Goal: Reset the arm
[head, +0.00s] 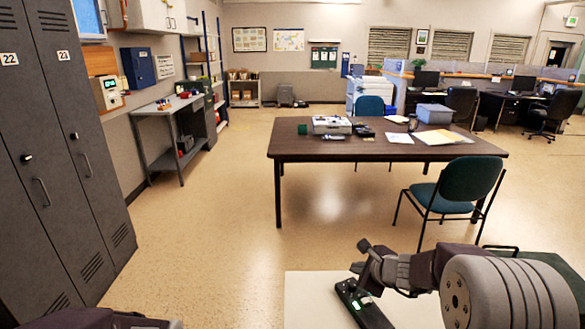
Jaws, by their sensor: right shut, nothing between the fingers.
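My right arm comes in from the lower right. Its black gripper (359,300), with a small green light on it, hangs over a pale flat surface (305,300) at the bottom of the head view. The right gripper is shut and empty. Whether it touches the pale surface I cannot tell. Part of my left arm shows at the bottom left edge; its gripper is out of view.
A brown table (230,155) holds papers, a case (332,125) and a blue box (434,113). A teal chair (470,180) stands at its right front. Grey lockers (60,150) line the left. Open floor (210,245) lies between lockers and table.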

